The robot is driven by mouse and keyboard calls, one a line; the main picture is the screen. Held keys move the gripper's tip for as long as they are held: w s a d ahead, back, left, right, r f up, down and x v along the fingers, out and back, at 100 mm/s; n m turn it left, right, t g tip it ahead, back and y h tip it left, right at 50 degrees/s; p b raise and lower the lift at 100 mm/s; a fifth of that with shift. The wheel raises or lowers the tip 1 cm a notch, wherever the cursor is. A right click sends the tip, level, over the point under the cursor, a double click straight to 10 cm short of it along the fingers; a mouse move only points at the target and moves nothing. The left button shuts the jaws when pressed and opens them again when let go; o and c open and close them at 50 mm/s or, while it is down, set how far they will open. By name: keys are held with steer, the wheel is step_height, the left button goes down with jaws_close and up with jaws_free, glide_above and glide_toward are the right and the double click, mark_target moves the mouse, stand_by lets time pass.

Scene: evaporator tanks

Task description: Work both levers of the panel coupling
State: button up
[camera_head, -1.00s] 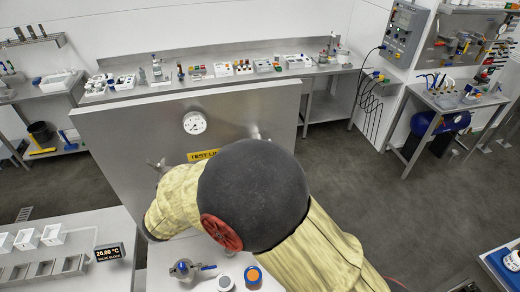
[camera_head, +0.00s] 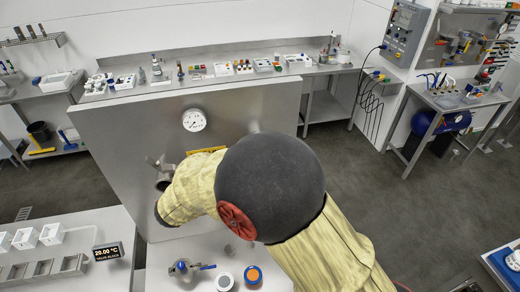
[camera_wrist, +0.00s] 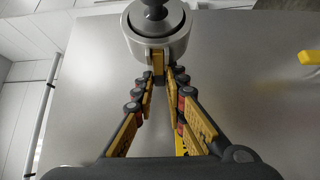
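The panel coupling (camera_wrist: 158,38) shows at the top of the wrist view as a round silver body with a dark round part at its centre. A tan-yellow lever (camera_wrist: 158,62) stands out between two small lugs on its near side. My gripper (camera_wrist: 160,80) has its fingertips on either side of this lever. Whether they press on it is unclear. In the head view, metal parts of the coupling (camera_head: 152,162) show at the left of the upright steel panel (camera_head: 118,135). My arm hides my gripper there. I cannot make out a second lever.
A gauge (camera_head: 194,120) sits on the panel above a yellow label (camera_head: 205,151), which my arm partly covers. A temperature display (camera_head: 107,252) stands at left.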

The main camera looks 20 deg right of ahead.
jaws_close()
steer(key=shift+s+a+n+t+y+b, duration=0.1)
steer(key=shift+a+n+t+y+b, duration=0.1)
steer(key=shift+n+t+y+b, duration=0.35)
steer(key=shift+s+a+n+t+y+b, duration=0.1)
steer(key=shift+a+n+t+y+b, duration=0.2)
steer(key=shift+n+t, duration=0.35)
steer(key=shift+d, duration=0.15)
steer(key=shift+t+y, duration=0.25)
steer(key=shift+t, duration=0.05)
steer(key=shift+s+a+n+t+y+b, duration=0.1)
steer(key=shift+a+n+t+y+b, duration=0.2)
steer(key=shift+n+t+y+b, duration=0.65)
